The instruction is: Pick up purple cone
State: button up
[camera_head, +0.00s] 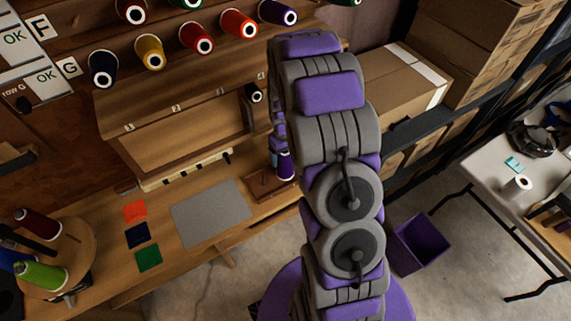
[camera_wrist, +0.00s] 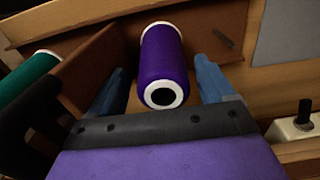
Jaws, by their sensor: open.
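The purple cone (camera_wrist: 163,58) has white rims and a dark hole in its near end. In the wrist view it lies lengthwise between the two blue fingers of my gripper (camera_wrist: 161,70). The fingers are open, one on each side, with a visible gap on the right; contact on the left is hard to judge. The cone is beside a brown wooden holder (camera_wrist: 92,66). In the head view a purple cone (camera_head: 285,165) shows at the left edge of my arm, by a small brown stand (camera_head: 268,186) on the bench. My arm hides most of the gripper there.
A green cone (camera_wrist: 28,76) is left of the holder in the wrist view. In the head view, several coloured cones, including a red one (camera_head: 238,23), hang on the wall above a wooden shelf box (camera_head: 180,140). A grey mat (camera_head: 211,213) lies on the bench.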

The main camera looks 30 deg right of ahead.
jog(key=shift+f, duration=0.6)
jog(key=shift+a, duration=0.35)
jog(key=shift+d, duration=0.2)
jog(key=c, duration=0.9)
jog(key=shift+a, duration=0.1)
jog(key=c, duration=0.4)
notch_tip(320, 180, up, 18)
jog(key=p, duration=0.3)
